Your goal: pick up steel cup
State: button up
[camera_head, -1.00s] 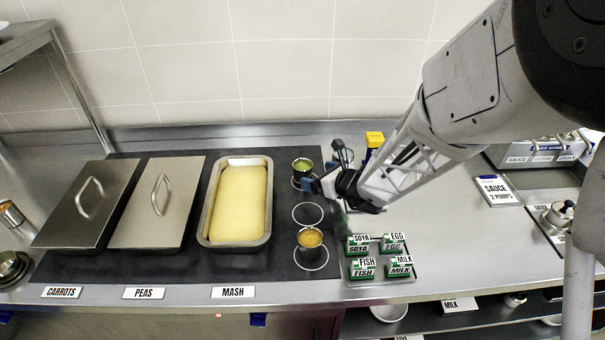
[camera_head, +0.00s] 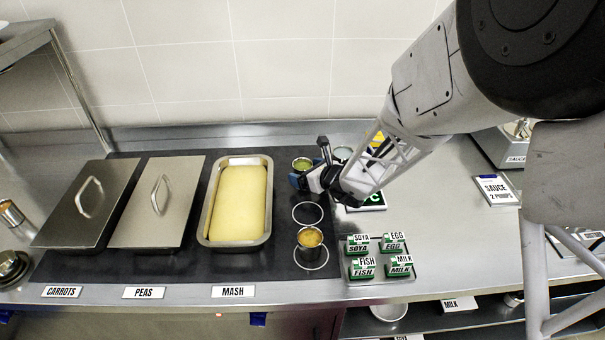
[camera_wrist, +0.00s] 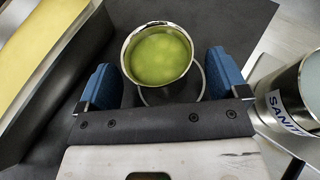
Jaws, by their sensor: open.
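A steel cup (camera_head: 302,163) with green contents stands upright at the back of the dark mat, partly hidden by my gripper (camera_head: 310,168) in the head view. In the wrist view the cup (camera_wrist: 157,60) sits between the two blue fingers of my gripper (camera_wrist: 162,80). The fingers are apart, with a gap on each side of the cup. A second steel cup (camera_head: 310,244) with orange contents stands in the front ring. Another steel cup (camera_head: 11,214) lies or leans at the far left edge.
A tray of yellow mash (camera_head: 240,202) is left of the cups. An empty ring (camera_head: 307,213) lies between the two filled cups. A container marked SANIT (camera_wrist: 290,105) stands close on the right in the wrist view. Allergen blocks (camera_head: 378,256) sit at the front right.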

jog(key=shift+x, duration=1)
jog(key=c, duration=1.1)
notch_tip(320, 180, up, 10)
dwell(0.5)
